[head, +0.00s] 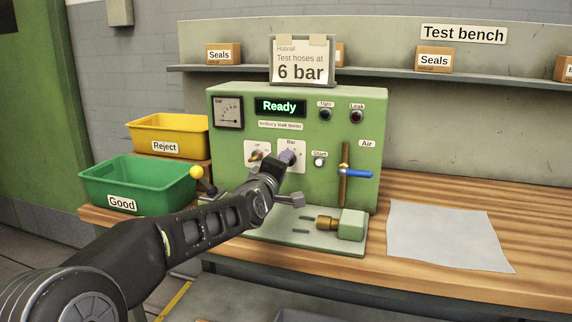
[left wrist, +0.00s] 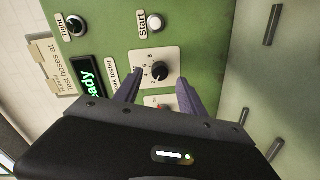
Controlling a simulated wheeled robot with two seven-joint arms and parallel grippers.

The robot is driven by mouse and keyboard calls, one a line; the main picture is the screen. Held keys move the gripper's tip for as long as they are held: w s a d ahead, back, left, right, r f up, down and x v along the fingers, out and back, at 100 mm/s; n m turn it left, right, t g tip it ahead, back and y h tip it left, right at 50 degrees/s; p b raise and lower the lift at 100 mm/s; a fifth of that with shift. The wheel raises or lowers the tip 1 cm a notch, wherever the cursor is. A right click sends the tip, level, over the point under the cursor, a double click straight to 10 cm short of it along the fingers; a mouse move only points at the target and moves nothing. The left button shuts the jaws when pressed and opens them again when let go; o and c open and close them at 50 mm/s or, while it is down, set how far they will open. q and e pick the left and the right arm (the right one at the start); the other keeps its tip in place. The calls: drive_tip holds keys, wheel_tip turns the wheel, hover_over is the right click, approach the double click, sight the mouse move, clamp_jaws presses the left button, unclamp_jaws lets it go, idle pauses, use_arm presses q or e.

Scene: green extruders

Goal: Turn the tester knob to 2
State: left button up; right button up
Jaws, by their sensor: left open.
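The tester (head: 230,145) is a green box with a lit "Ready" display (head: 280,107). Its black knob (left wrist: 160,72) sits on a white plate under the label "Bar" (head: 291,142), with small numbers around it. I cannot read for sure which number it points to. My left gripper (head: 287,158) is in front of this plate and hides the knob in the head view. In the left wrist view its two purple fingers (left wrist: 158,82) are open, pointing at the knob, one toward each side. I cannot tell whether they touch it. My right gripper is not in view.
A second knob (head: 257,155) is left of the Bar plate. The Start button (head: 319,162) and the blue air lever (head: 355,173) are to the right. Yellow Reject (head: 158,121) and green Good (head: 95,188) bins stand left. A grey sheet (head: 445,235) lies right.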

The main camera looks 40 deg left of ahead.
use_arm(q)
drive_tip(key=v, duration=0.4)
drive_tip(key=shift+s, duration=0.35)
drive_tip(key=shift+d, duration=0.1)
